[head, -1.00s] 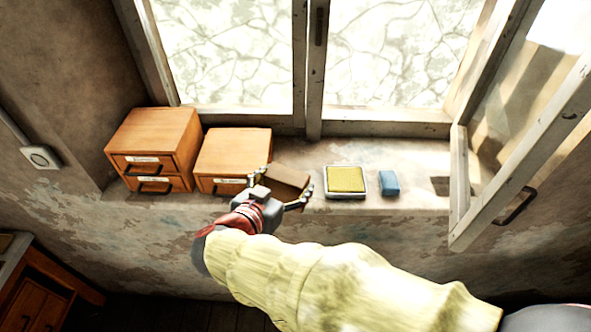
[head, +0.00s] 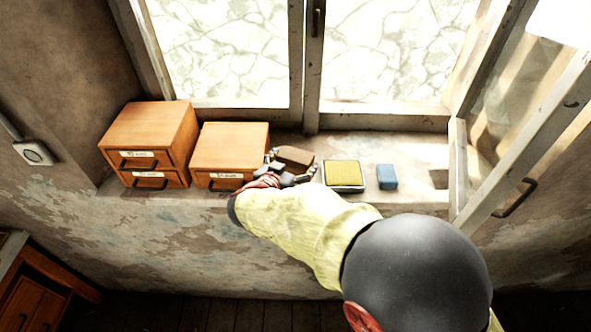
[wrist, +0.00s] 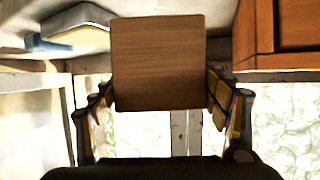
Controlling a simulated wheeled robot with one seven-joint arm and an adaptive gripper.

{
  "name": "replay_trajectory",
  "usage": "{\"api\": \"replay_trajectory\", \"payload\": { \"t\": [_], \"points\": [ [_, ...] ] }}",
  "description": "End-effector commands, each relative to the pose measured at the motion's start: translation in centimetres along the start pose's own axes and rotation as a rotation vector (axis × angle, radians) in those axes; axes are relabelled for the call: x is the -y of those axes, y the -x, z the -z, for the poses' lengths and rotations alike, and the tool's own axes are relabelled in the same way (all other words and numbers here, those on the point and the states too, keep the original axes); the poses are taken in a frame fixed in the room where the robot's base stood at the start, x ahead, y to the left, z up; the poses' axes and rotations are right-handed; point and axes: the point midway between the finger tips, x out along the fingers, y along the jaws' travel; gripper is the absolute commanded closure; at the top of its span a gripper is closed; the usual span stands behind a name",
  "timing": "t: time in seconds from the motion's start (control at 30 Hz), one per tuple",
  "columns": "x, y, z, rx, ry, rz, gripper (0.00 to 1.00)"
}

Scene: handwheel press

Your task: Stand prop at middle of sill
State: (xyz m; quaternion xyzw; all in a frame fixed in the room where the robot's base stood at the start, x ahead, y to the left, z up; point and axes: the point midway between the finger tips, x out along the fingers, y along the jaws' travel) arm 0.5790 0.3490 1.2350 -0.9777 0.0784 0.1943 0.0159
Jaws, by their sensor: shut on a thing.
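The prop appears to be the brown wooden block (head: 295,156), held at the window sill (head: 415,155) between the small drawer box and the yellow pad. My gripper (head: 291,168) is shut on it, with a finger on each side. In the wrist view the block (wrist: 157,62) fills the upper middle between the two fingers (wrist: 158,100), with its wood-grained face toward the camera. I cannot tell whether its underside touches the sill; the gripper hides its near lower part.
A two-drawer box (head: 150,140) and a lower drawer box (head: 230,152) stand left of the block. A yellow pad in a tray (head: 344,174) and a blue block (head: 386,177) lie to the right. An open window sash (head: 530,150) juts inward at the right.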

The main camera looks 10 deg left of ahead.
Motion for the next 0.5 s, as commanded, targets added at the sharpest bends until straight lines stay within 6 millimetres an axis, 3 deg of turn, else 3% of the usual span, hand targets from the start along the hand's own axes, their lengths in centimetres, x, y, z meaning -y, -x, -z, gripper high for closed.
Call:
{"api": "replay_trajectory", "payload": {
  "t": [0.27, 0.5],
  "points": [
    [0.1, -1.9, -3.0, 0.0, 0.002, 0.0, 0.59],
    [0.1, -1.9, -3.2, -0.001, 0.0, 0.001, 0.59]
  ]
}}
